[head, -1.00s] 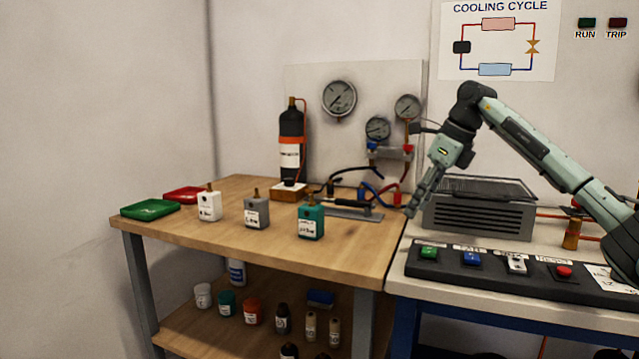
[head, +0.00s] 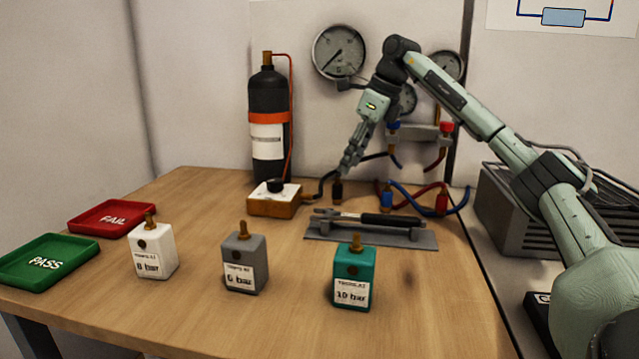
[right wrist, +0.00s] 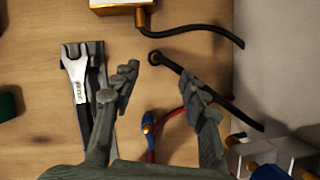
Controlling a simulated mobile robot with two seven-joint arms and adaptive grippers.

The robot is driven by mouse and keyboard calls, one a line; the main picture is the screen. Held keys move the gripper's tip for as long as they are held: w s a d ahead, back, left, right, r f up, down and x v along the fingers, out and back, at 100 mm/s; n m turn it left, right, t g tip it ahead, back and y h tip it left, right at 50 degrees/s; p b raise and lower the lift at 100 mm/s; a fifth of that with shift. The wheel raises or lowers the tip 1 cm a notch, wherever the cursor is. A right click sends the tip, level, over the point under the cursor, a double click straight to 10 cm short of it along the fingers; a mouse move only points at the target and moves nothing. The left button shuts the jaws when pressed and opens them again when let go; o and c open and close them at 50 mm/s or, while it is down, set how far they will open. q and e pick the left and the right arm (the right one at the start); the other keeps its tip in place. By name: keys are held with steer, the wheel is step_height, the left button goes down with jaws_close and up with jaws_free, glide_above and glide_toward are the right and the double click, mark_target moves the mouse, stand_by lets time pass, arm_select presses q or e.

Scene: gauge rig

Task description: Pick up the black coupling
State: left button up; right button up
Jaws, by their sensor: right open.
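The black coupling (head: 337,190) stands upright on the wooden bench, at the end of a black hose, behind the wrench stand. In the right wrist view the coupling (right wrist: 155,59) is seen from above as a small dark ring, with its hose running down to the right. My right gripper (head: 349,163) is open and empty, pointing down just above the coupling. In the right wrist view its two fingers (right wrist: 160,79) are spread, with the coupling between and slightly beyond the tips. My left gripper is not in view.
A blue coupling (head: 386,199) and a red coupling (head: 442,203) stand to the right. A wrench (head: 370,218) lies on its stand in front. A white-topped box (head: 275,203) is left. Three blocks and green (head: 45,262) and red (head: 105,217) trays are nearer. Gauges hang behind.

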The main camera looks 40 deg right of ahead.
mark_target(339, 185)
steer(key=x, duration=0.6)
steer(key=shift+a+f+b, duration=0.35)
steer(key=shift+a+b, duration=0.05)
steer(key=shift+a, duration=0.05)
steer(key=shift+w+f, duration=0.15)
steer(key=shift+f, duration=0.15)
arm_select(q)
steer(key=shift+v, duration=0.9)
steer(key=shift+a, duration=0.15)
arm_select(e)
jaws_close()
